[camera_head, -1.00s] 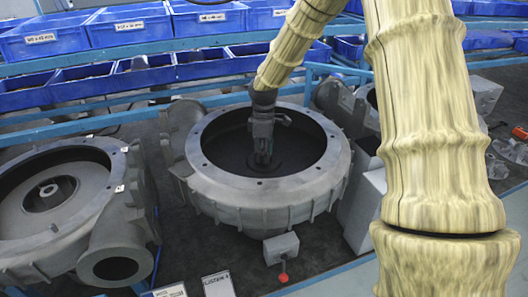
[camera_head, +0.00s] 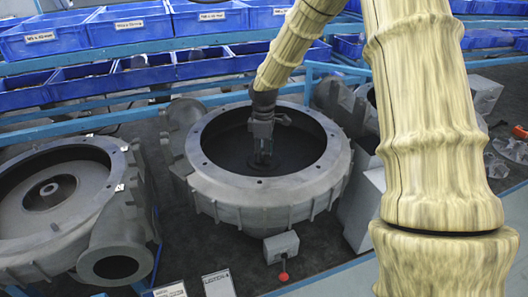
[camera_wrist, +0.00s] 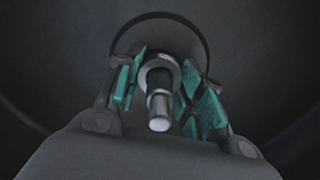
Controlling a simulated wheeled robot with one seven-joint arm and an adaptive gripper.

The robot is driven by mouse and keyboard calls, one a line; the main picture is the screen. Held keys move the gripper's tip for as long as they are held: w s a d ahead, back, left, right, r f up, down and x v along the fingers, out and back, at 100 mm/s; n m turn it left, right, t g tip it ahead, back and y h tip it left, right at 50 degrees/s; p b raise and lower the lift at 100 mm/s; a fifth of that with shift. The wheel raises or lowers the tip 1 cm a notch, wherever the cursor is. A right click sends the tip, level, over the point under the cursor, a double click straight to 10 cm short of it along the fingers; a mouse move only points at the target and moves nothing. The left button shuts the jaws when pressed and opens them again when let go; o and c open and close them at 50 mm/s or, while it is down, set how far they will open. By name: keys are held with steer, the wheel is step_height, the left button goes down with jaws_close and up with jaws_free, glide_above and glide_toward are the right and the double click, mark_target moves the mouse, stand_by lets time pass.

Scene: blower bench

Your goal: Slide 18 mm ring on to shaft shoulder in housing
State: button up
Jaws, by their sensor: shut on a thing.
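The round grey housing (camera_head: 205,183) stands in the middle of the head view, its dark bore open at the top. My gripper (camera_head: 263,157) reaches down inside it, near the centre of the floor. In the wrist view the shaft (camera_wrist: 159,105) shows as a bright metal stub between my gripper's teal pads (camera_wrist: 158,88). A grey ring (camera_wrist: 146,68) sits around the shaft, with the pads at its two sides. My gripper is shut on the ring. I cannot tell whether the ring touches the shoulder, which is hidden. The shaft is too small to make out in the head view.
A second grey housing (camera_head: 25,240) lies at the left. A small grey box with a red knob (camera_head: 283,277) is at the middle housing's front. Blue bins (camera_head: 130,27) line racks behind. The housing wall surrounds my gripper, with open room above the bore.

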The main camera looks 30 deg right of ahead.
steer(key=shift+f, duration=0.15)
steer(key=o, duration=1.1)
step_height(320, 180, up, 12)
stand_by(0.6)
